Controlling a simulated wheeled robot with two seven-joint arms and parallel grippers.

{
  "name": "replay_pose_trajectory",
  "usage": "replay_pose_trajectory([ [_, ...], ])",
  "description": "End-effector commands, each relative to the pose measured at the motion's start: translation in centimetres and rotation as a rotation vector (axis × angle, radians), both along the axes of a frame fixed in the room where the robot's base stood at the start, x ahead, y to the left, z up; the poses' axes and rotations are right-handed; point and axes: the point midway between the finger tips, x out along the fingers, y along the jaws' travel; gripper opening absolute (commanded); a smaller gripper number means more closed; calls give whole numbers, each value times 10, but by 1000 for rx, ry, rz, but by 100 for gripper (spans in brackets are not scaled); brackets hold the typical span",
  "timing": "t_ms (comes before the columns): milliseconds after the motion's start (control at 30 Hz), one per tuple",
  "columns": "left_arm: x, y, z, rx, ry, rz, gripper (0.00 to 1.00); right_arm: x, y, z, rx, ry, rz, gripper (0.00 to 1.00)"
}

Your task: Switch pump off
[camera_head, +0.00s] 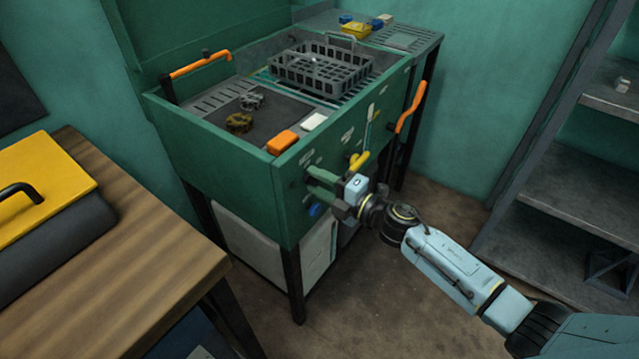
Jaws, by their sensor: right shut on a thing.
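A green wash station (240,195) stands at the centre, with small labels and controls on its front panel. My right gripper (311,183) reaches in from the lower right and is at this panel. Its jaws are shut on a small panel control, mostly hidden between the fingers, so I cannot tell its position. A blue knob (314,210) sits just below the fingers. A yellow lever (359,161) is on the panel to the right of the gripper. No label is readable as the pump's. My left gripper is not in view.
The station's top holds a grey basket (318,68), an orange block (282,142), a white block (314,121) and small metal parts. Orange handles (410,106) stick out at its sides. A wooden table (140,235) is at left, grey shelves (560,170) at right.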

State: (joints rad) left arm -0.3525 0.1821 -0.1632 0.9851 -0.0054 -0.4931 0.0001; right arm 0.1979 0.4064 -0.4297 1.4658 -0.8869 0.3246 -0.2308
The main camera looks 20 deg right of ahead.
Motion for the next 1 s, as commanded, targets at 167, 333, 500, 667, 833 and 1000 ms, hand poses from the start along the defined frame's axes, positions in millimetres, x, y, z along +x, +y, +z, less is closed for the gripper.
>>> replay_pose_trajectory([
  [167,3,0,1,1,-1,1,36,0,0,-1,-22,-14,0,15],
  [333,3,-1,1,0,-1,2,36,0,0,-1,-27,-19,0,15],
  [500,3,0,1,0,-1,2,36,0,-1,-1,-28,-19,0,15],
  [667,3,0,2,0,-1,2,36,0,-1,-1,-27,-19,0,50],
  [833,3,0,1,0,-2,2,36,0,0,-1,-25,-18,0,60],
  [1000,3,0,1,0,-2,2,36,0,0,0,-24,-18,0,60],
])
